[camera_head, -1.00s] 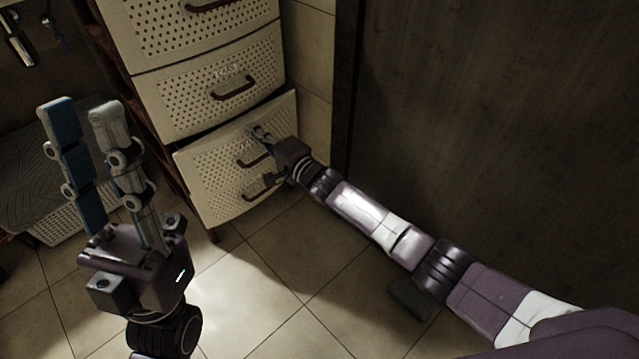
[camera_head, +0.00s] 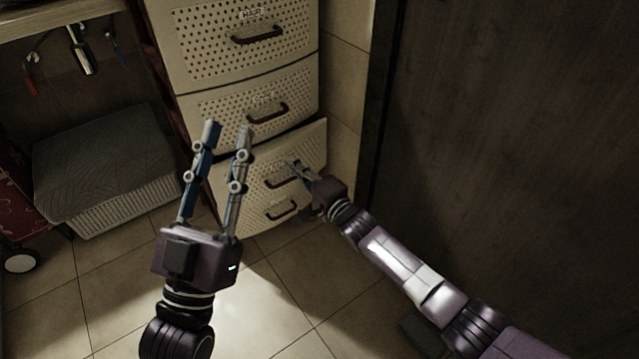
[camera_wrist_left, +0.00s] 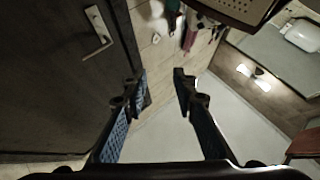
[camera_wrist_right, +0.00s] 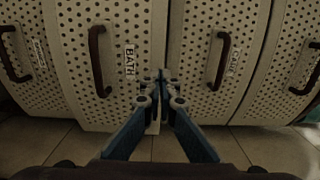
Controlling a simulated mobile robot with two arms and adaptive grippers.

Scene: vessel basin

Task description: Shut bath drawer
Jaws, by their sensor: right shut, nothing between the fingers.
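The bath drawer (camera_head: 312,152) is a cream perforated front with a dark handle, below the second drawer of the cabinet. It stands out a little, with a dark gap above it. In the right wrist view its front (camera_wrist_right: 118,25) bears a BATH label. My right gripper (camera_head: 292,163) is shut and empty, its fingertips at the drawer front near the upper edge; in the right wrist view the tips (camera_wrist_right: 164,77) are beside that edge. I cannot tell whether they touch. My left gripper (camera_head: 228,126) is open and empty, raised left of the drawer; it shows in the left wrist view (camera_wrist_left: 160,82).
More drawers are above (camera_head: 215,50) and below (camera_head: 300,205). A dark door (camera_head: 500,130) bounds the right. A lidded grey basket (camera_head: 105,165) stands left of the cabinet under a counter. Tiled floor (camera_head: 110,300) in front is clear.

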